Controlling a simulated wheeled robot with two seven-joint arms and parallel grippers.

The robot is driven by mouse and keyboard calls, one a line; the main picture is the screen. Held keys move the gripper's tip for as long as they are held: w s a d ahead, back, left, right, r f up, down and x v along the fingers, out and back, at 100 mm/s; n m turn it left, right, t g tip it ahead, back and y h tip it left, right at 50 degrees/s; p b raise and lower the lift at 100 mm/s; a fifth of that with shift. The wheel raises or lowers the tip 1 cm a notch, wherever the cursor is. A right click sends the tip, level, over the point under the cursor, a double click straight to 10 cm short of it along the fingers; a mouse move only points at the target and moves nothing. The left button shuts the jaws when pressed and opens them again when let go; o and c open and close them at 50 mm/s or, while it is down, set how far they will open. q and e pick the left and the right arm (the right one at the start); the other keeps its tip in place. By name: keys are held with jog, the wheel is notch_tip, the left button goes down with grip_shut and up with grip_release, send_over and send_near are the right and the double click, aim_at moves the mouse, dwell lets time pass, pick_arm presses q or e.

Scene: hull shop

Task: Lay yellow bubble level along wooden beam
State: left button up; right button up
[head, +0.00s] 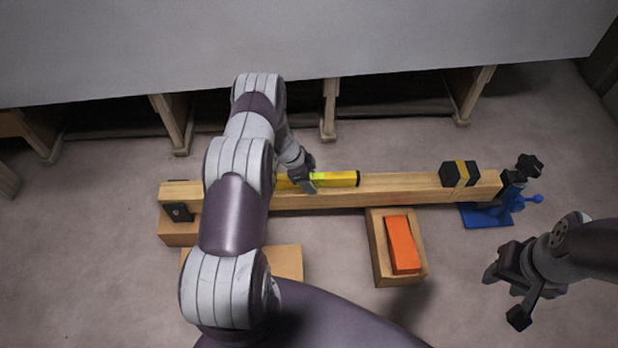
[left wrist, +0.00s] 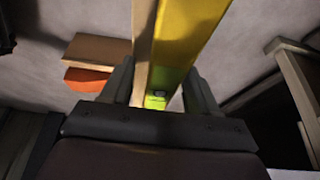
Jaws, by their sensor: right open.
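The yellow bubble level (head: 341,179) lies along the wooden beam (head: 400,187), roughly parallel to it and towards its back edge. I cannot tell whether its whole underside touches the beam. My left gripper (head: 304,180) is at the level, with its fingers on either side of it. The left wrist view shows the level (left wrist: 185,45) and its green part between the fingers (left wrist: 160,88), with the beam (left wrist: 143,45) beside it. I cannot tell if both fingers press on it. The level's left part is partly hidden by my arm. My right gripper (head: 505,290) is open and empty at the right.
A black block with a yellow band (head: 459,174) sits on the beam's right part. A blue clamp (head: 489,215) stands at its right end. An orange block (head: 402,244) lies in a wooden tray (head: 382,272) in front. Wooden legs (head: 329,110) stand behind.

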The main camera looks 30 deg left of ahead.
pick_arm(q)
jog(key=p+v, duration=0.6)
jog(key=v, duration=0.6)
jog(key=shift+d+r, duration=0.1)
jog(key=shift+d, duration=0.1)
jog(key=w+d+r+n+t+y, duration=0.2)
jog(key=w+r, duration=0.3)
jog(key=r, duration=0.5)
jog(key=s+d+r+n+t+y, duration=0.1)
jog(key=d+r+n+y, duration=0.1)
jog(key=r, duration=0.3)
jog(key=s+d+r+n+y, duration=0.1)
jog(key=s+r+n, duration=0.1)
jog(key=r, duration=0.3)
jog(key=s+d+r+n+g, duration=0.1)
jog(key=s+d+r, duration=0.1)
jog(key=s, duration=0.4)
jog(key=s+d+r+n+g, duration=0.1)
jog(key=s+d+r+n, duration=0.1)
jog(key=s+d, duration=0.3)
jog(key=s+d+r+n+g+h, duration=0.1)
jog(key=s+d+r+n+g, duration=0.1)
jog(key=s, duration=0.6)
jog(key=shift+s+d, duration=0.3)
jog(key=shift+d, duration=0.6)
